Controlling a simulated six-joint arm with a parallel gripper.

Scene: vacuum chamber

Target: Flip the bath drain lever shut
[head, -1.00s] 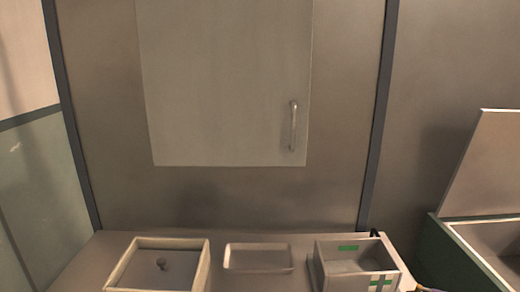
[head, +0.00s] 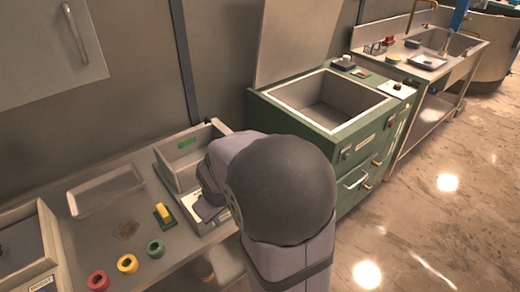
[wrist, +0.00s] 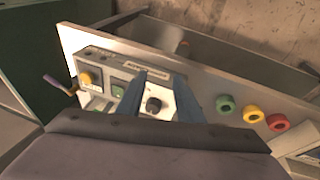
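The small box-shaped bath (head: 175,170) with a green label stands on the bench, partly hidden by my arm. Its control panel (wrist: 128,72) shows in the wrist view with a yellow knob, green button and black knob (wrist: 153,105). A lever with a purple-grey handle (wrist: 58,86) and orange-brown pivot sticks out at the panel's left end in the wrist view; I take it to be the drain lever. My arm hides it in the head view. My gripper (wrist: 160,76) is open, fingers apart over the panel, the black knob showing between them, the lever off to their left.
Green (head: 155,248), yellow (head: 127,263) and red (head: 98,280) rings lie on the bench left of the bath. A shallow tray (head: 105,190) lies behind them. A green cabinet (head: 330,160) with its lid up stands close on the right.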

